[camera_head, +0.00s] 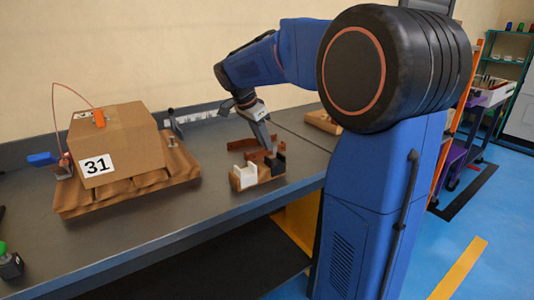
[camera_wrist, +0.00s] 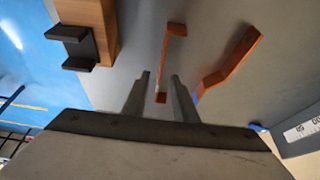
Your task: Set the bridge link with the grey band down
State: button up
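In the wrist view, a thin copper-orange link (camera_wrist: 167,58) with a flat foot at each end lies ahead of my gripper (camera_wrist: 161,76). The two fingers stand apart, and the link's near foot shows between them, with no visible contact. A second bent copper-orange link (camera_wrist: 232,64) lies to the right. In the head view, my gripper (camera_head: 271,147) points down among the copper-brown links (camera_head: 243,145) behind a wooden block.
The wooden block (camera_head: 262,178) carries a white holder (camera_head: 244,175) and a black holder (camera_head: 277,163); the black one also shows in the wrist view (camera_wrist: 78,46). A carton marked 31 (camera_head: 125,150) sits on a pallet (camera_head: 75,205) at left.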

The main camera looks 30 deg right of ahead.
jog(key=shift+x, duration=1.05)
grip_shut()
jog(key=shift+r, duration=0.1)
notch_tip(320, 180, up, 10)
